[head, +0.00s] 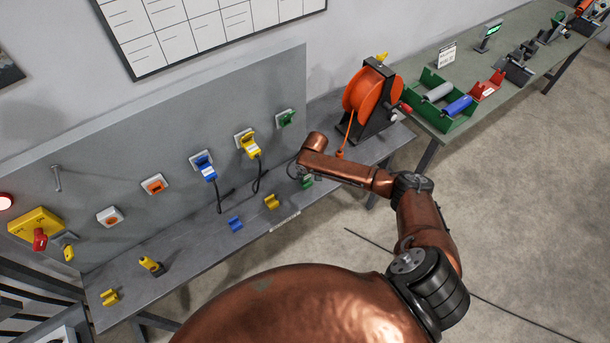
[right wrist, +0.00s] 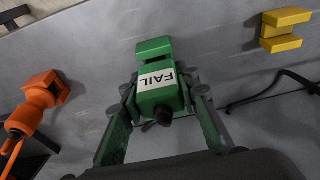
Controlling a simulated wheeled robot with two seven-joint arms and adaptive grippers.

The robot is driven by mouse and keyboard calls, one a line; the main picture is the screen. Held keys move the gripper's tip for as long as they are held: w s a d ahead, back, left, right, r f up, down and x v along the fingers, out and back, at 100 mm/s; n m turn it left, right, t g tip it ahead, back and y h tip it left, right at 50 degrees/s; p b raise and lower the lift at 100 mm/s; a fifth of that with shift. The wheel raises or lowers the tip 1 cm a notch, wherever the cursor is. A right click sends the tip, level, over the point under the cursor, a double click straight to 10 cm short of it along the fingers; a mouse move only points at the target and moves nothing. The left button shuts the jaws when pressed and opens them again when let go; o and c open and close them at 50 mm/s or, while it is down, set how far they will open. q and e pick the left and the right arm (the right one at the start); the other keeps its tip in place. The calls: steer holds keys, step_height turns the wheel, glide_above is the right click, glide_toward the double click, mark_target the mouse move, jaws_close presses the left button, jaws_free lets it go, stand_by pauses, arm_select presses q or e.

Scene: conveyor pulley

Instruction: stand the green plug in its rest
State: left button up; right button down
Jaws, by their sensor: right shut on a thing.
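The green plug (right wrist: 160,92), with a white FAIL label, is between the fingers of my right gripper (right wrist: 162,108) in the right wrist view. The gripper is shut on it. The green rest (right wrist: 153,48) shows just beyond the plug in that view. I cannot tell whether plug and rest touch. In the head view the green rest (head: 307,182) is partly visible on the bench near its front edge, beside my right gripper (head: 297,172). The plug is hard to make out there behind my arm. My left gripper is out of view.
A yellow rest (head: 271,201) and a blue rest (head: 236,223) stand left along the grey bench. An orange cable plug (right wrist: 40,100) lies close by, below the orange reel (head: 368,93). Blue and yellow plugs with black cables sit in the back panel (head: 170,135).

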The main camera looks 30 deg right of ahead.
steer(key=shift+f, duration=0.35)
steer(key=c, duration=1.4)
jaws_free()
steer(key=shift+r, duration=0.15)
steer(key=p+v, duration=0.3)
steer(key=w+p+v, duration=0.1)
steer(key=p+v, duration=0.1)
steer(key=p, duration=0.1)
steer(key=w+p+v, duration=0.1)
steer(key=p+v, duration=0.2)
steer(key=shift+s+r, duration=0.1)
steer(key=shift+r, duration=0.45)
steer(key=shift+f, duration=0.1)
steer(key=shift+a, duration=0.2)
